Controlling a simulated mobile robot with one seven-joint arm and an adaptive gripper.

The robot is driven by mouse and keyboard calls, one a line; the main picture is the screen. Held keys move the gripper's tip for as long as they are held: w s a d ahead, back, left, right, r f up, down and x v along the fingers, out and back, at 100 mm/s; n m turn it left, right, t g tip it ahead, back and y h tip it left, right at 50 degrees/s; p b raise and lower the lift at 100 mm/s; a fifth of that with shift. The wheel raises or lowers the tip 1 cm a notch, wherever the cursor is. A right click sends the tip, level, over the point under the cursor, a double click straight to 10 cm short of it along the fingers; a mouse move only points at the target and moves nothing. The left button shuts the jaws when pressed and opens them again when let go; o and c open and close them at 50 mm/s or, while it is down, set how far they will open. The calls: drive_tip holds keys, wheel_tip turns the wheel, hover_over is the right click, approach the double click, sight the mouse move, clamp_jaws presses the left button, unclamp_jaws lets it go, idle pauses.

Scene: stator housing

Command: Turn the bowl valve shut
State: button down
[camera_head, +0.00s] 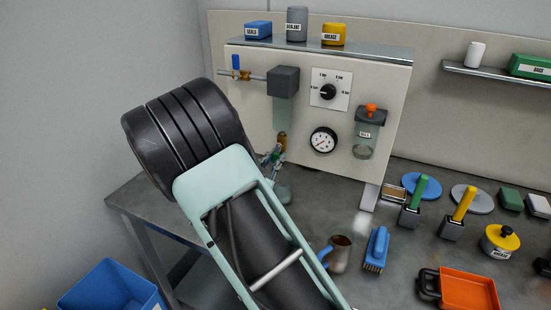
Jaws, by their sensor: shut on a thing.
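The filter bowl (283,115), a greenish clear cylinder, hangs under a dark grey block (284,82) on the left of the white panel. The brass bowl valve (282,139) is at its lower end. My gripper (277,151) reaches up from below and is shut on the bowl valve. The fingers are small here and cover part of the valve, so its turn angle cannot be told. My arm hides much of the area below and left of it.
A blue-handled valve (236,63) sits on the pipe at left. The panel also has a dial knob (328,92), a gauge (323,140) and a second bowl (365,135) with an orange knob.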

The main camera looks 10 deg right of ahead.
drive_tip(key=b, duration=0.1)
drive_tip(key=m+b, duration=0.1)
drive_tip(key=shift+w+a+f+m+b, duration=0.2)
drive_tip(key=shift+m+b, duration=0.1)
drive_tip(key=shift+b, duration=0.1)
drive_tip(key=shift+w+a+m+b, duration=0.2)
drive_tip(key=shift+m+b, duration=0.6)
drive_tip(key=shift+b, duration=0.45)
drive_tip(key=r+m+b, duration=0.1)
drive_tip(key=m+b, duration=0.3)
drive_tip(key=b, duration=0.1)
drive_tip(key=a+r+m+b, duration=0.1)
drive_tip(key=r+m+b, duration=0.1)
drive_tip(key=m+b, duration=0.2)
drive_tip(key=w+a+r+m+b, duration=0.1)
drive_tip(key=m+b, duration=0.3)
drive_tip(key=b, duration=0.2)
drive_tip(key=shift+w+r, duration=0.1)
drive_tip(key=shift+r, duration=0.05)
drive_tip(key=shift+r+m, duration=0.15)
drive_tip(key=shift+m, duration=0.15)
drive_tip(key=c, duration=1.9)
unclamp_jaws()
drive_tip(key=shift+c, duration=0.2)
